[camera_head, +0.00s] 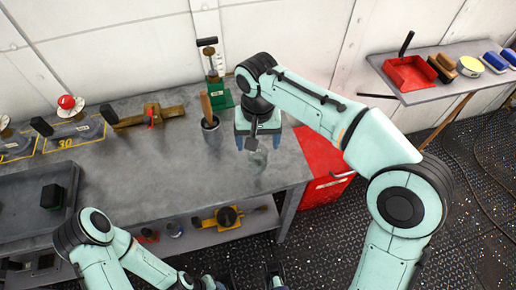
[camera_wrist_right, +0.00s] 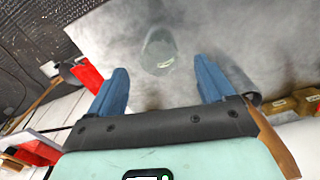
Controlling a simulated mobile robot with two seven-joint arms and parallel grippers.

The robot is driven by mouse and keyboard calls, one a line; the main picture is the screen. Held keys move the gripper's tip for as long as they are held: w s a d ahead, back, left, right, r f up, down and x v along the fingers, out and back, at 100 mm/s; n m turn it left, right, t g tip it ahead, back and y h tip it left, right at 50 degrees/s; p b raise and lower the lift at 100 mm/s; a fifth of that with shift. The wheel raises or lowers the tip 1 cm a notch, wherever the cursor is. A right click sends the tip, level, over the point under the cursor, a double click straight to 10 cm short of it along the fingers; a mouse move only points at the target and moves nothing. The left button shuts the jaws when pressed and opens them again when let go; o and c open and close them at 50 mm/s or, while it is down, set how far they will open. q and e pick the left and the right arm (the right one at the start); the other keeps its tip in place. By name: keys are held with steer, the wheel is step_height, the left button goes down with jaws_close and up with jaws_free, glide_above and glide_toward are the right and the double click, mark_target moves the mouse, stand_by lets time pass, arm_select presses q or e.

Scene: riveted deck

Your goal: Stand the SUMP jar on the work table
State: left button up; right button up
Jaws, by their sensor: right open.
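A clear glass jar (camera_head: 258,161) stands near the right end of the grey work table (camera_head: 165,185). In the right wrist view the jar (camera_wrist_right: 158,50) shows on the grey top, just beyond the fingertips; I cannot read its label, so I cannot tell if it says SUMP. My right gripper (camera_head: 258,143) points down over it, partly covering it in the head view. Its blue fingers (camera_wrist_right: 161,72) are apart with nothing between them. My left arm enters at the bottom left of the head view; its gripper is cut off at the bottom edge and its jaws are unclear.
A dark cup with a brown handle (camera_head: 207,118) and a green stand (camera_head: 217,92) are left of the right gripper. A brass tool (camera_head: 150,117) lies farther left. A dark tray (camera_head: 65,185) is at far left. A red cabinet (camera_head: 322,165) adjoins the table's right end.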

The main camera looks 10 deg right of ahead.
step_height(320, 180, up, 4)
steer(key=shift+f+p, duration=0.1)
steer(key=shift+p, duration=0.25)
stand_by(0.4)
